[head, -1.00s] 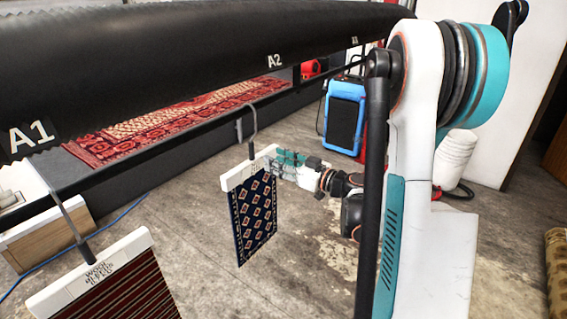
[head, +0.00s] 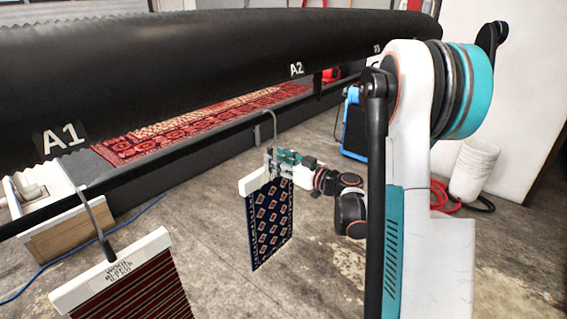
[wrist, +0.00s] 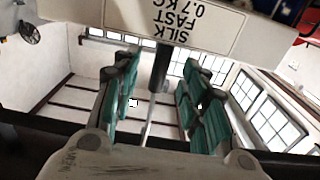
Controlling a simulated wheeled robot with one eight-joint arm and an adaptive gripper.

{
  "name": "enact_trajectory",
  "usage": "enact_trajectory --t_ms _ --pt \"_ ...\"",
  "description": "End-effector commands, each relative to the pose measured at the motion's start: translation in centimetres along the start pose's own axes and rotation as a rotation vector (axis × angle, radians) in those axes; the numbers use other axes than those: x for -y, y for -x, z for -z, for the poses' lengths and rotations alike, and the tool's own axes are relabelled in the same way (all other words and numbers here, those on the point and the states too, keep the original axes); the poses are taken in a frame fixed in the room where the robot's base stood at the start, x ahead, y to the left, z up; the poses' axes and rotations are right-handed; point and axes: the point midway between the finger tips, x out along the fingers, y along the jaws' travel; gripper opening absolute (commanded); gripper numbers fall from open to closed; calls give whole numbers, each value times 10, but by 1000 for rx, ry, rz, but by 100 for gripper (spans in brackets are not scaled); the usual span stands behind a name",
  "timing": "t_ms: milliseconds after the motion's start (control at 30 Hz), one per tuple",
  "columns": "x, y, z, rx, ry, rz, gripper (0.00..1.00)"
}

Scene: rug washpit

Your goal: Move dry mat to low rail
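A navy mat with pale diamonds (head: 268,225) hangs from a white hanger bar (head: 252,184) with a grey hook under the A2 mark. In the wrist view, the bar's label (wrist: 205,22) reads SILK FAST 0.7 KG, upside down. My gripper (head: 277,160) is at this hanger's neck; in the wrist view, its teal fingers (wrist: 160,98) stand apart on both sides of the dark stem (wrist: 159,66), with gaps visible. A red-brown striped mat (head: 138,292) hangs on a second labelled hanger (head: 112,270) near A1. A thin dark rail (head: 135,171) runs below the thick black tube. Which mat is dry I cannot tell.
The thick black tube (head: 210,75) marked A1, A2 crosses above the hangers. A red patterned rug (head: 185,130) lies behind the rail. A wooden-sided box (head: 70,240) stands at left, white buckets (head: 474,170) and a red hose at right.

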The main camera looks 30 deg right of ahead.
Motion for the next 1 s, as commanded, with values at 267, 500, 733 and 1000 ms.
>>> enact_trajectory --t_ms 267,500,733,1000 --pt "0 -20 0 0 0 1 40" --pt "0 -31 0 0 0 0 40" --pt "0 -34 0 0 0 0 40" --pt "0 -34 0 0 0 0 24"
